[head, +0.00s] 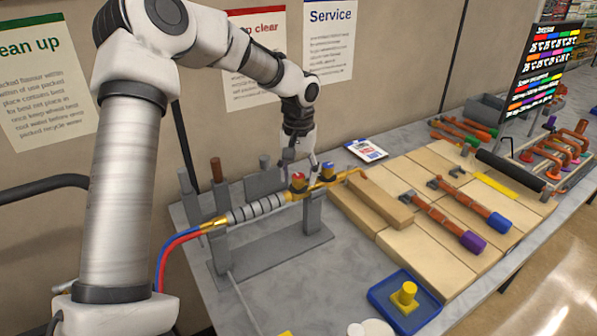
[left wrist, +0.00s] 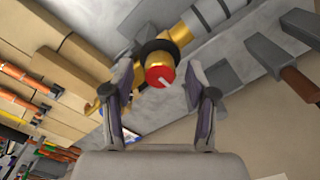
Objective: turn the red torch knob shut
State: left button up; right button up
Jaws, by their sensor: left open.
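The brass torch (head: 313,184) lies on a grey stand, with a grey ribbed handle at its left. My left gripper (head: 301,163) points down just above the red knob. In the left wrist view the red knob (left wrist: 159,77), with a pale mark on its face, lies between the open fingers (left wrist: 163,83). A gap shows on both sides, so no grip is seen. The blue knob cannot be made out there. My right gripper is out of view.
Red and blue hoses (head: 172,250) run from the torch's left end. Upright grey-handled and brown-handled tools stand behind the torch. Firebricks (head: 430,245) with copper pipes lie to the right. A blue tray (head: 384,291) with a yellow piece stands in front.

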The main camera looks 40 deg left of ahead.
pick_arm(q)
jog(key=shift+s+d+r, duration=0.1)
jog(key=shift+s+d, duration=0.05)
jog(key=c, duration=0.5)
grip_shut()
jog(key=m+p, duration=0.3)
jog(key=shift+r, duration=0.15)
jog(key=m+p, duration=0.4)
jog(key=m, duration=0.1)
jog(key=shift+m, duration=0.3)
jog(key=m+p, duration=0.3)
jog(key=m, duration=0.1)
jog(key=shift+m, duration=0.3)
jog(key=m, duration=0.1)
jog(key=m+p, duration=0.1)
jog(key=m, duration=0.1)
jog(key=m+p, duration=0.1)
jog(key=shift+f+m, duration=0.3)
jog(key=shift+m, duration=0.1)
